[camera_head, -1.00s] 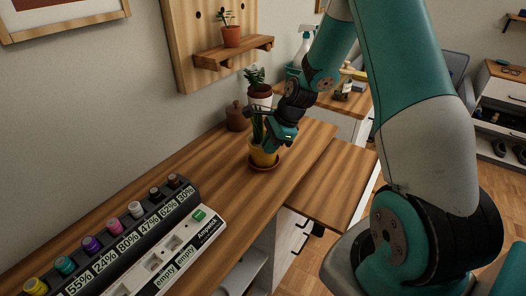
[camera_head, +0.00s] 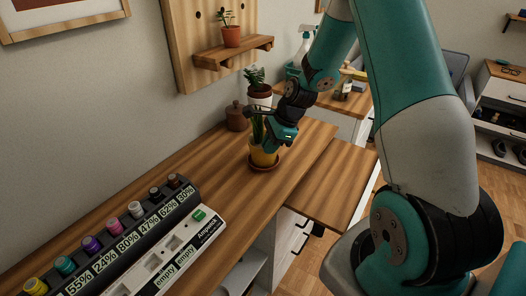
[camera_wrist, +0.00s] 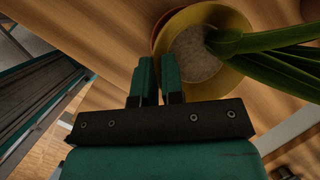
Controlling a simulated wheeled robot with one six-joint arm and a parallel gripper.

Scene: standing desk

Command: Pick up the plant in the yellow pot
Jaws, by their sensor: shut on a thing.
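The yellow pot (camera_head: 263,157) with its green plant (camera_head: 257,127) stands upright on a terracotta saucer (camera_head: 262,169) on the wooden desk. In the wrist view the pot (camera_wrist: 239,72) shows from above, with grey soil and thick green leaves (camera_wrist: 265,40) reaching right. My gripper (camera_head: 271,147) is at the pot's right side in the head view. In the wrist view its two narrow fingers (camera_wrist: 159,72) are at the pot's near left rim, shut on its wall. The fingers hide part of the rim. I see no gap between pot and saucer.
A brown lidded jar (camera_head: 236,117) and a white pot with a plant (camera_head: 260,95) stand close behind. A small orange pot (camera_head: 231,36) sits on the wall shelf (camera_head: 234,53). A rack of several labelled bottles (camera_head: 124,232) lies front left. The desk between is clear.

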